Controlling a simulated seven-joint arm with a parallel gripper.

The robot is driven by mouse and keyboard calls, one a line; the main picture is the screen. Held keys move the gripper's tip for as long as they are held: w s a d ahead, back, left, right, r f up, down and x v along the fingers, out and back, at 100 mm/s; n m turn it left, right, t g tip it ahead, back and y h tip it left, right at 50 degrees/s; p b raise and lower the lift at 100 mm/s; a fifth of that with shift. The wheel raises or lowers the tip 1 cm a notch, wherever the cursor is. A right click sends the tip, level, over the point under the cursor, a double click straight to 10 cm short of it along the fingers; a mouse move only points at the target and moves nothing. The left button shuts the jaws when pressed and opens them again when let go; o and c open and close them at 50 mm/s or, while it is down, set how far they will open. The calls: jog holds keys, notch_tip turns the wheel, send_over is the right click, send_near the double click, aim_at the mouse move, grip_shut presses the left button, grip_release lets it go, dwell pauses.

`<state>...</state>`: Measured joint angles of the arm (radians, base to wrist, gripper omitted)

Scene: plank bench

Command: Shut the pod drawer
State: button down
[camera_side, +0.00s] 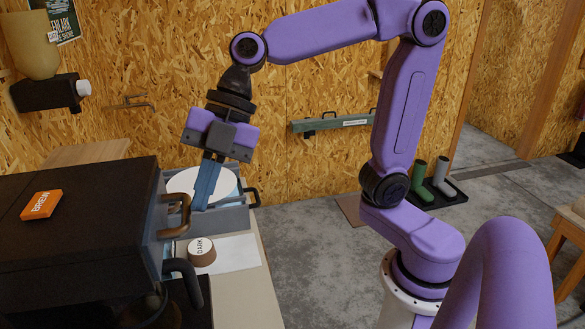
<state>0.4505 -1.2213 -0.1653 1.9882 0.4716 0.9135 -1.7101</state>
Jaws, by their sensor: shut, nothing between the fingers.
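The pod drawer (228,217) is a grey, box-like tray standing out beyond the right side of the dark machine (75,225). A black handle (252,197) is on its right end. A white round piece (222,183) shows at the drawer, partly hidden by my fingers. My gripper (201,208) points down with its blue fingers shut and empty. The fingertips overlap the drawer's near wall at its left part, left of the handle. I cannot tell whether they touch it or hang inside or in front of it.
A brown-sided DARK pod (202,254) sits on a white sheet (236,254) in front of the drawer. The machine has a brown handle (176,216) and a black handle (187,276) nearby. An orange BREW box (41,205) lies on top.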

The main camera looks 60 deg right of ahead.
jog(key=s+d+r, duration=0.3)
jog(key=d+r, duration=0.5)
jog(key=r, duration=0.1)
jog(key=s+d+f+m+h, duration=0.2)
jog(key=s+d+f+m, duration=0.1)
jog(key=f, duration=0.4)
jog(key=s+d+f+m+h, duration=0.2)
jog(key=s+f+m, duration=0.2)
jog(key=f+m, duration=0.2)
jog(key=s+d+f+m+h, duration=0.2)
jog(key=s+d+f+m, duration=0.1)
jog(key=f, duration=0.6)
jog(key=shift+s+d+f+m, duration=0.2)
jog(key=shift+s+d+m, duration=0.15)
jog(key=shift+s+m, duration=0.3)
